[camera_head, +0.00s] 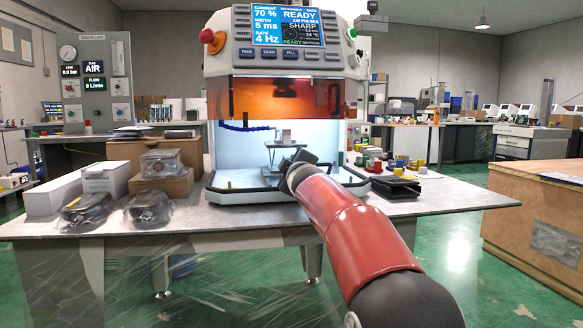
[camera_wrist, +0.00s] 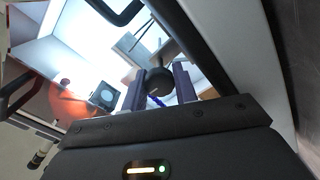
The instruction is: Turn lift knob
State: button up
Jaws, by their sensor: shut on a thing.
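The laser machine (camera_head: 284,60) stands on the table, with its lit chamber open below an orange shield (camera_head: 265,98). A small lift stage (camera_head: 286,145) stands inside the chamber with a small block on top. My gripper (camera_head: 296,158) reaches into the chamber's front right, beside the stage. In the wrist view my gripper's two purple-grey fingers (camera_wrist: 160,88) are shut on a round black lift knob (camera_wrist: 157,80), one finger on each side. In the head view my gripper hides the knob.
Left of the machine are white boxes (camera_head: 82,189), a cardboard box (camera_head: 165,182) and plastic-wrapped parts (camera_head: 148,207). On the right are small coloured blocks (camera_head: 376,164) and black trays (camera_head: 396,187). A wooden crate (camera_head: 545,225) stands at the far right.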

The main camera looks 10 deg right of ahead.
dwell(0.3)
jog(key=o, duration=1)
jog(key=shift+c, duration=0.2)
jog(key=shift+s, duration=0.1)
jog(key=s+b, duration=0.2)
jog(key=s, duration=0.5)
jog(key=shift+s+f, duration=0.1)
jog(key=shift+s, duration=0.2)
